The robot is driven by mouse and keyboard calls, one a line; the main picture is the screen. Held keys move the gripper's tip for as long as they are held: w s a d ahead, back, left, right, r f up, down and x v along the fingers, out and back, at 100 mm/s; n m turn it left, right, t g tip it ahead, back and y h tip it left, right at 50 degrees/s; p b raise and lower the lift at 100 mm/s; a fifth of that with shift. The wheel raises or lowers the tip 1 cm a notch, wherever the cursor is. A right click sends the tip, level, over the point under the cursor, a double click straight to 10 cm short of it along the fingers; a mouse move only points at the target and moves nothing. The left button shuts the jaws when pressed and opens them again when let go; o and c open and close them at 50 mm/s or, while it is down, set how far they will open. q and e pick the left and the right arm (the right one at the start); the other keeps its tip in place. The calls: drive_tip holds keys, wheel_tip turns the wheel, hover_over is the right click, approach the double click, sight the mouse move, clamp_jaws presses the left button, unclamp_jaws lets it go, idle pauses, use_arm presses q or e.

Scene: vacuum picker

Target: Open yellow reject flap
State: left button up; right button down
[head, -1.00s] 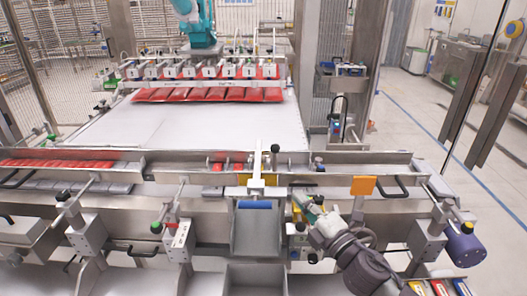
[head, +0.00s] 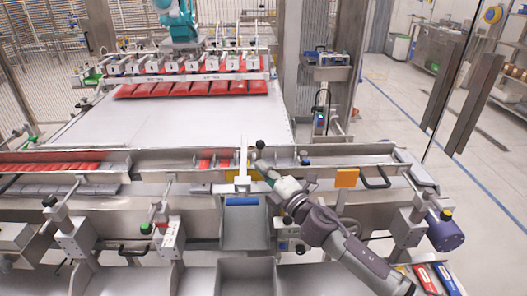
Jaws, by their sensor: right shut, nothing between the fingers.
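My right gripper (head: 268,174) is shut and empty. Its arm comes in from the lower right, and its tip is at the rail, just right of the white upright post (head: 243,160). A yellow part (head: 228,189) shows low behind that post, partly hidden by it and by my gripper. I cannot tell whether the gripper touches it. An orange-yellow plate (head: 347,178) hangs upright on the front rail, to the right of my gripper and apart from it. My left gripper is out of view.
A grey chute (head: 243,228) with a blue strip (head: 242,201) lies below the post. A black-knobbed lever (head: 260,145) stands close to my gripper. Red packs (head: 195,89) hang under the picker head at the back. The white belt (head: 180,122) is clear.

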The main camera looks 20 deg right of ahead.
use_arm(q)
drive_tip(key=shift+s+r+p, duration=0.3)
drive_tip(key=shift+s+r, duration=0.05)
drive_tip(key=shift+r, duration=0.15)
use_arm(e)
drive_tip(key=shift+w+d+r, duration=0.15)
drive_tip(key=shift+w+d, duration=0.1)
drive_tip(key=shift+w, duration=0.45)
drive_tip(key=shift+w+d+r, duration=0.15)
drive_tip(key=shift+w+d, duration=0.1)
drive_tip(key=shift+w, duration=0.5)
drive_tip(key=shift+w+d+r, duration=0.15)
drive_tip(key=shift+w+d, duration=0.1)
drive_tip(key=shift+w, duration=0.45)
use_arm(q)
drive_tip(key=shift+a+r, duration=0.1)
